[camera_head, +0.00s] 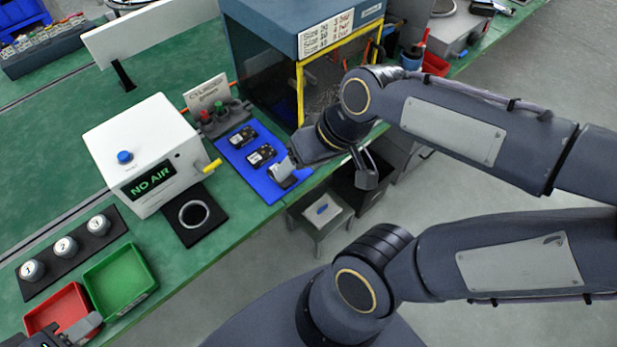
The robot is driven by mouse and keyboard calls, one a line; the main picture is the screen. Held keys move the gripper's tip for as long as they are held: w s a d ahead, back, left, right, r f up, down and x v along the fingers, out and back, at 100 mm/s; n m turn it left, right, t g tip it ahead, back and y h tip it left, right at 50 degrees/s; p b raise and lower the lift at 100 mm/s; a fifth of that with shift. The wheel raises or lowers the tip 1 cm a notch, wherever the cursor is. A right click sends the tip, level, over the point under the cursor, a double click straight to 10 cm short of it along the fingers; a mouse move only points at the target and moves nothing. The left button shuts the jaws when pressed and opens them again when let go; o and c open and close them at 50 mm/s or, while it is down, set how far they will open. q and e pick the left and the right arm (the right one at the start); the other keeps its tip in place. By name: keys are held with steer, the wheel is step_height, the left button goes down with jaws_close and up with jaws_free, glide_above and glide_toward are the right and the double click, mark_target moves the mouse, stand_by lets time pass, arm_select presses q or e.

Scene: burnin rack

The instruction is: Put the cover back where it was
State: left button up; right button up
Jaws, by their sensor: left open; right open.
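I cannot single out a cover with certainty. My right gripper (327,176) is open over the front edge of the bench, at the right end of a blue mat (233,153). Its left finger overlaps the mat's near right corner, and its right finger hangs beyond the bench edge. Two black devices (242,137) (262,154) lie on the mat. Whatever lies at that corner is partly hidden by the finger. My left gripper (82,331) shows only in part at the bottom left, over a red tray (58,307). It is open.
A white box reading "NO AIR" (150,150) stands left of the mat. A black pad with a ring (194,213), a green tray (120,280) and numbered cylinders (66,247) line the front. A blue cabinet with a yellow frame (265,60) stands behind. A stool (318,225) is below the bench.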

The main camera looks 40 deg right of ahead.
steer(key=shift+t, duration=0.8)
steer(key=s, duration=0.1)
steer(key=s+a, duration=0.1)
steer(key=s, duration=0.2)
steer(key=shift+a, duration=0.35)
